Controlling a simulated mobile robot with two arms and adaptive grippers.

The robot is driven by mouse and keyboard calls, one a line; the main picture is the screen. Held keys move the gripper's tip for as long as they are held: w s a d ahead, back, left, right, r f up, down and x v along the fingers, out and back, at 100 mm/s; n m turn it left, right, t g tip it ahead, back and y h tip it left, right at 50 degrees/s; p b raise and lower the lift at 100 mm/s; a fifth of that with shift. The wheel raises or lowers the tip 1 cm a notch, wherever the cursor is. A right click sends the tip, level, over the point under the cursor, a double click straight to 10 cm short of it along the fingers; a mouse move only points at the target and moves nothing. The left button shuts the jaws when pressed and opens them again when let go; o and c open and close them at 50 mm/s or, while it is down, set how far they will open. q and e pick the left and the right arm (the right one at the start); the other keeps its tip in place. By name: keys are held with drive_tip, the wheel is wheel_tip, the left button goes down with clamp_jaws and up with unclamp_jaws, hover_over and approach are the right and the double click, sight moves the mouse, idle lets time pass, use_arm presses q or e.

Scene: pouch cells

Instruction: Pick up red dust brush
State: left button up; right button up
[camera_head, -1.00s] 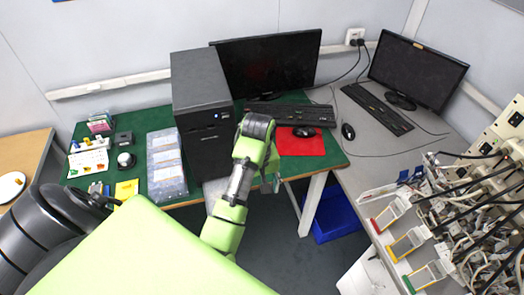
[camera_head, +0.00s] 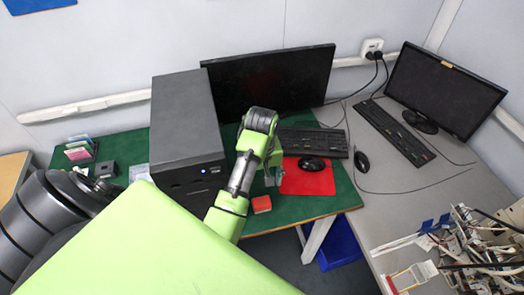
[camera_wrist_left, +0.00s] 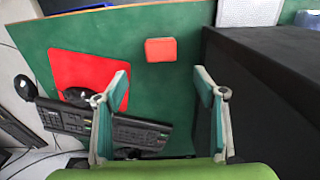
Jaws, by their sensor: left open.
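A small red block-shaped item (camera_head: 262,204), the only thing here that could be the red dust brush, lies on the green mat near its front edge; bristles cannot be made out. It also shows in the left wrist view (camera_wrist_left: 160,50), beyond my fingertips. My left gripper (camera_head: 270,178) hangs over the mat just behind the red item, partly hidden by my arm. In the left wrist view my left gripper (camera_wrist_left: 161,85) is open and empty, its two fingers apart, with the red item ahead of the gap and not touched. My right gripper is not seen.
A black computer tower (camera_head: 187,130) stands close left of my arm. A red mouse pad (camera_head: 309,178) with a black mouse (camera_head: 312,164) lies to the right. A keyboard (camera_head: 312,142) and monitor (camera_head: 270,85) are behind. A blue bin (camera_head: 340,245) is below the table.

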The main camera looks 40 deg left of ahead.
sight(262, 203)
use_arm(q)
drive_tip(key=f, duration=0.3)
drive_tip(key=shift+s+d+f+p, duration=0.2)
drive_tip(key=shift+s+p, duration=0.15)
wheel_tip(262, 203, down, 3)
drive_tip(key=shift+w+a+r, duration=0.15)
drive_tip(key=shift+f, duration=0.35)
drive_tip(key=shift+f+p, duration=0.55)
drive_tip(key=f, duration=0.1)
drive_tip(key=f+p, duration=0.1)
drive_tip(key=f, duration=0.1)
drive_tip(key=shift+s+d+f, duration=0.2)
drive_tip(key=shift+w+f, duration=0.1)
drive_tip(key=shift+f, duration=0.3)
drive_tip(key=c, duration=1.2)
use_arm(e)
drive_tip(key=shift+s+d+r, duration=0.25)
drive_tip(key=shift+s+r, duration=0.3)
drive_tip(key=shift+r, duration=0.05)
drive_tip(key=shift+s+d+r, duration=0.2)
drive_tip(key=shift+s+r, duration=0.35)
